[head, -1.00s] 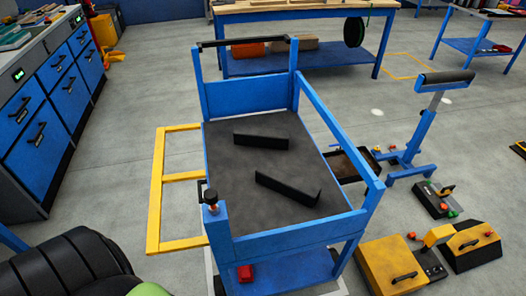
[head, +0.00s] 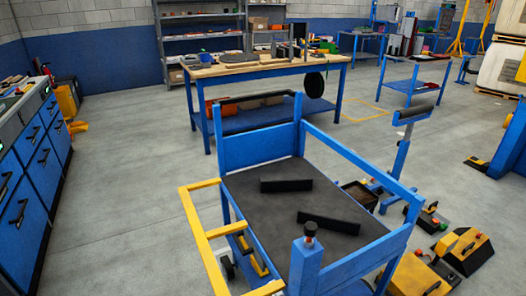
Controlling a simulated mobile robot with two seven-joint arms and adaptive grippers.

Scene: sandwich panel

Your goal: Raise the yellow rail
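The yellow rail (head: 196,219) is an open frame of yellow bars on the left side of a blue cart (head: 262,148). It sticks out to the left of the cart's dark deck (head: 253,186), low and not upright like the blue rail on the right side. Its near end runs to the bottom edge of the picture. A blue corner post (head: 305,268) with a dark and red knob (head: 310,235) stands at the cart's near left corner. Neither of my grippers is in view.
Two black bars (head: 286,185) (head: 328,223) lie on the deck. A wooden-topped workbench (head: 270,66) stands behind the cart. Blue drawer cabinets (head: 42,170) stand at left, with bare floor between them and the rail. A blue roller stand (head: 398,155) and yellow-black boxes (head: 465,250) are at right.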

